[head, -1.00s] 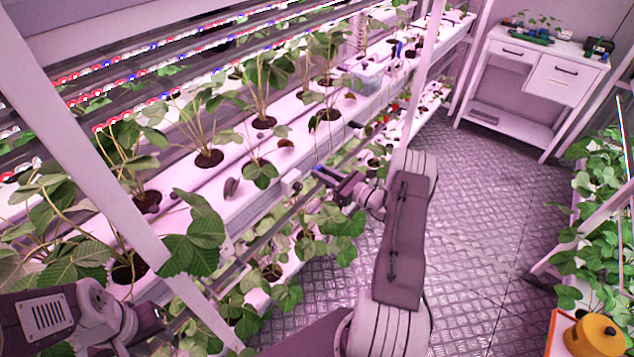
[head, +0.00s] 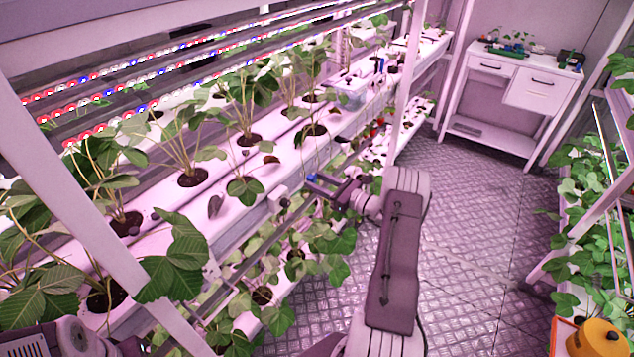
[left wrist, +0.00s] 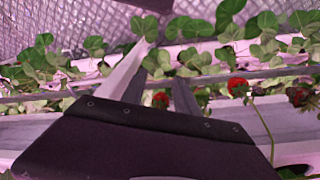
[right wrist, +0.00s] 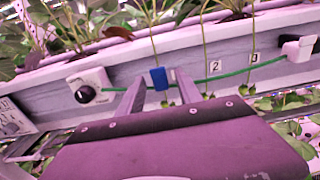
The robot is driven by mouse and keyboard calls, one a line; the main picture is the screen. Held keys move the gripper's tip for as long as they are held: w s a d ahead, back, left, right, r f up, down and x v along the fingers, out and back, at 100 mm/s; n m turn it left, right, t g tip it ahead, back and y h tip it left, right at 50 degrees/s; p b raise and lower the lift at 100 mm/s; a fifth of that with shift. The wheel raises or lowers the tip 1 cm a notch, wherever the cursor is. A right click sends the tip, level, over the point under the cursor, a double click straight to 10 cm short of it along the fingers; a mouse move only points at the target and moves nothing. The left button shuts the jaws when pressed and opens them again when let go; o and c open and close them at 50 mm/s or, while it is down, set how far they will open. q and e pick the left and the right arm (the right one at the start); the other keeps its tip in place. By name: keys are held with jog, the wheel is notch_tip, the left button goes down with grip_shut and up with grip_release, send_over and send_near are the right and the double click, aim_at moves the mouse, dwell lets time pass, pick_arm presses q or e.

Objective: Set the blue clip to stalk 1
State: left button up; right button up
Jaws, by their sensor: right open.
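The small blue clip (right wrist: 159,78) sits on a green line (right wrist: 235,71) along the front of the gutter. My right gripper (right wrist: 160,92) is open, with the clip between its spread fingertips, nearer the left one in the right wrist view. Number tags 2 (right wrist: 215,66) and 3 (right wrist: 254,58) show to the right of the clip; tag 1 is not readable. Thin stalks hang over the gutter edge near the clip and tags. In the head view my right gripper (head: 325,190) is at the gutter front. My left gripper (left wrist: 160,88) looks open and empty.
A white block with a black knob (right wrist: 88,88) holds the line's left end. Another white block (right wrist: 298,48) is at the right. Red strawberries (left wrist: 238,87) hang near my left gripper.

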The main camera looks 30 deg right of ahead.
jog(key=b+v, duration=0.1)
jog(key=v, duration=0.7)
jog(key=shift+s, duration=0.3)
jog(key=shift+d, duration=0.1)
